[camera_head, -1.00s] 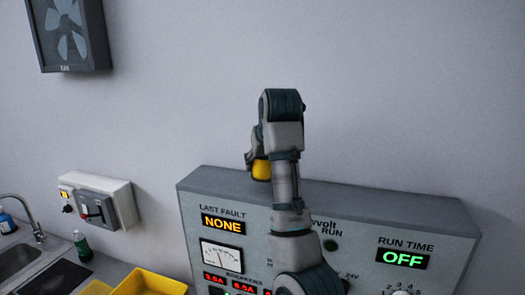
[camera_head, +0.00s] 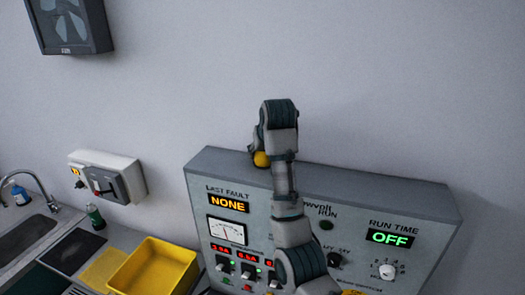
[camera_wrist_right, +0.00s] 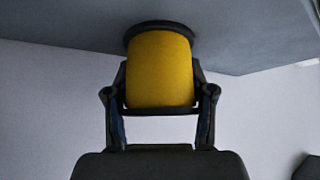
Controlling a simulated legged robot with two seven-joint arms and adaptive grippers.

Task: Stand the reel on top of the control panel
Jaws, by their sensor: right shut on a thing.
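The reel has a yellow middle (camera_head: 261,159) and dark flanges. It is at the top of the grey control panel (camera_head: 345,183), left of the panel's middle. In the right wrist view the reel (camera_wrist_right: 160,70) fills the space between the two fingers of my right gripper (camera_wrist_right: 160,105), which is shut on it. Its far flange lies against or very close to a grey surface (camera_wrist_right: 70,25); I cannot tell whether they touch. My right arm hides part of the panel's front in the head view. My left gripper is not in view.
A yellow bin (camera_head: 155,268) stands left of the panel, with a sink and tap (camera_head: 45,195) farther left. A switch box (camera_head: 110,178) and a fan unit (camera_head: 70,25) are on the wall. The panel top right of my arm is clear.

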